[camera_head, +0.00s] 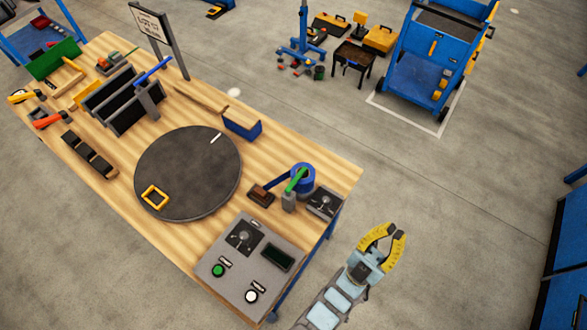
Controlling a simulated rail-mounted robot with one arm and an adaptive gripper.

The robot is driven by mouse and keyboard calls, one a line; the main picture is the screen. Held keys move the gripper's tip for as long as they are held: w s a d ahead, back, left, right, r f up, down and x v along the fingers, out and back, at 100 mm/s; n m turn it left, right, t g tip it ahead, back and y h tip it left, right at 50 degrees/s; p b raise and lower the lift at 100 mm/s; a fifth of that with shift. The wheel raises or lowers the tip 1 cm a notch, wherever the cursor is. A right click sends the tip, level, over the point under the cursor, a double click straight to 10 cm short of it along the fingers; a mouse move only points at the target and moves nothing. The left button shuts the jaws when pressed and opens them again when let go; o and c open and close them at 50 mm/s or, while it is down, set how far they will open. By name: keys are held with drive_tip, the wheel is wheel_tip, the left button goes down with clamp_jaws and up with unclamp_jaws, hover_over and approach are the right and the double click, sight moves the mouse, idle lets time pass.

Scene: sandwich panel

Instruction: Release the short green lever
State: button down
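A short green lever (296,180) sits on a small grey post (289,201) near the right end of the wooden workbench (330,182). It is tilted, with its upper end toward the upper right, close against a blue ring-shaped part (303,178). Whether the lever touches the ring cannot be told. My gripper (395,230), with yellow fingers, is off the bench's right edge, to the lower right of the lever and well apart from it. Its fingers look spread, with an empty gap between them.
A brown block (260,196) and a dark switch box (324,203) flank the lever. A grey control panel (232,289) with buttons lies at the front. A dark round turntable (190,165) fills mid-bench. A blue lever (153,71) stands farther back.

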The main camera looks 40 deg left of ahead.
drive_tip(key=w+a+f+n+g+y+b, duration=0.2)
drive_tip(key=w+a+f+g, duration=0.3)
drive_tip(key=w, duration=0.7)
drive_tip(key=w+a+f+n+g+y+b, duration=0.1)
drive_tip(key=w+a+f+n+g, duration=0.1)
drive_tip(key=w+a+f, duration=0.75)
drive_tip(key=w+a+f+n+g+y+b, duration=0.1)
drive_tip(key=w+a+f+n+g+b, duration=0.1)
drive_tip(key=w+a+f+g, duration=0.35)
drive_tip(key=w+a+f+n+g+y+b, duration=0.1)
drive_tip(key=w+a+f+n+g, duration=0.15)
drive_tip(key=w+a, duration=0.55)
drive_tip(key=s+a+f+n+g+h+b, duration=0.1)
drive_tip(key=s+a+f+n+g+b, duration=0.15)
drive_tip(key=s+a+g, duration=0.4)
drive_tip(key=s+a+f+n+g+h+b, duration=0.1)
drive_tip(key=a+f+n+g+b, duration=0.2)
drive_tip(key=a, duration=0.7)
drive_tip(key=s+r+n+g+h+b, duration=0.1)
drive_tip(key=s+r+n+g+h, duration=0.1)
drive_tip(key=s, duration=0.7)
drive_tip(key=s+r+n+g+h+b, duration=0.1)
drive_tip(key=s+r+n+g+h, duration=0.1)
drive_tip(key=s, duration=0.7)
wheel_tip(320, 180, up, 3)
drive_tip(key=g+h, duration=0.1)
drive_tip(key=h, duration=0.1)
drive_tip(key=shift+d+n+h+b, duration=0.2)
drive_tip(key=shift+n+h+b, duration=0.2)
